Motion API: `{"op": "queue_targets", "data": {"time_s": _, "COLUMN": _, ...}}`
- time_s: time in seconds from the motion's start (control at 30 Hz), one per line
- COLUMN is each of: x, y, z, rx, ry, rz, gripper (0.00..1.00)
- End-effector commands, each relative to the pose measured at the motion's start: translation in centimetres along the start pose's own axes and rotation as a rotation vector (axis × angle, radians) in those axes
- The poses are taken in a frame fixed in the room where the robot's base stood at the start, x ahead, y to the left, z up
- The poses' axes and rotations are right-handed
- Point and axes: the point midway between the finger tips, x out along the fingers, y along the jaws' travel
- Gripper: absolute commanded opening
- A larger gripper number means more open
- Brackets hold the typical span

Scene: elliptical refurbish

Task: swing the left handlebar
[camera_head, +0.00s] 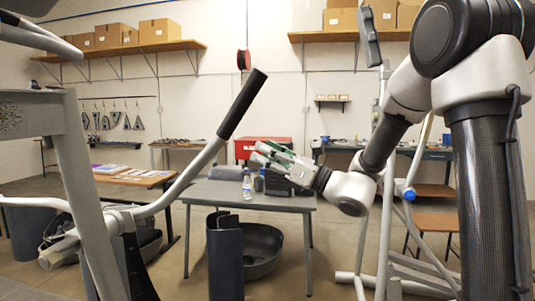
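The left handlebar is a bent grey tube (185,180) with a long black grip (242,104). It rises from a pivot at lower left and tilts up to the right. My gripper (258,153), with pale fingers and green parts, is right of the handlebar and lower than the grip in the picture. Its fingers point left and slightly up. A gap shows between the fingertips and the tube, and nothing is seen held. The fingers are small here, so I cannot tell how far apart they are.
A grey frame (75,150) stands close at left. A grey table (230,197) with a bottle (247,185) stands behind the handlebar. Pale tubes and a blue knob (409,194) are near my arm at right. Shelves with boxes (160,31) line the back wall.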

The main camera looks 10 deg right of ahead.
Motion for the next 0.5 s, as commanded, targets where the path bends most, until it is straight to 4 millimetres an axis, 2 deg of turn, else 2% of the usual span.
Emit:
{"op": "queue_targets", "data": {"time_s": 0.17, "x": -0.1, "y": 0.0, "z": 0.1, "rx": -0.001, "ry": -0.002, "rz": 0.000, "gripper": 0.54}}
{"op": "queue_targets", "data": {"time_s": 0.27, "x": -0.9, "y": -0.1, "z": 0.1, "rx": -0.001, "ry": -0.001, "rz": -0.003, "gripper": 0.54}}
{"op": "queue_targets", "data": {"time_s": 0.37, "x": -2.6, "y": -0.2, "z": 0.1, "rx": -0.001, "ry": -0.002, "rz": -0.005, "gripper": 0.54}}
{"op": "queue_targets", "data": {"time_s": 0.5, "x": -5.8, "y": -0.2, "z": 0.1, "rx": -0.001, "ry": -0.002, "rz": -0.007, "gripper": 0.54}}
